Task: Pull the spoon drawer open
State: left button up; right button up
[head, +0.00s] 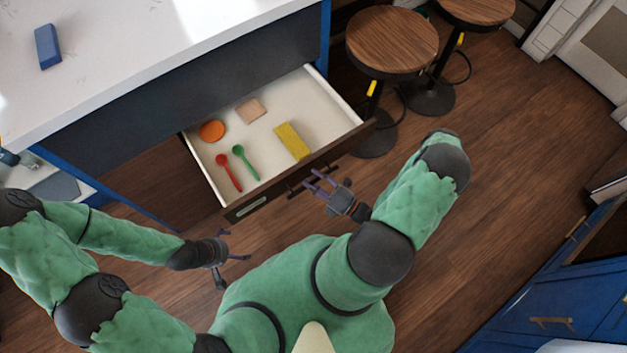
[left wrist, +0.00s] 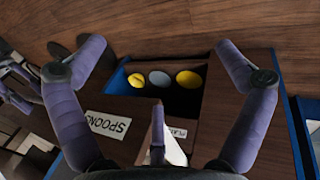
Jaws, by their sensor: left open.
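A drawer (head: 281,179) stands pulled out from the counter, with a red spoon (head: 229,172) and a green spoon (head: 245,162) inside. Its dark front carries a bar handle and a pale label too small to read in the head view. In the left wrist view, a label reading SPOONS (left wrist: 108,123) shows upside down on dark wood. My left gripper (head: 236,245) is open and empty, in front of the drawer's left end. My right gripper (head: 314,179) is at the handle; whether its fingers are closed on the bar is unclear.
The drawer also holds an orange disc (head: 211,131), a tan block (head: 250,110) and a yellow sponge (head: 292,141). A blue block (head: 47,46) lies on the white counter. Stools (head: 392,42) stand beyond the drawer. A dark opening with round yellow and grey things (left wrist: 160,79) shows in the left wrist view.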

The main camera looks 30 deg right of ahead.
jog(key=shift+s, duration=0.1)
jog(key=v, duration=1.1)
jog(key=shift+s+d, duration=0.25)
jog(key=shift+s, duration=0.1)
jog(key=shift+f, duration=0.1)
dwell(0.3)
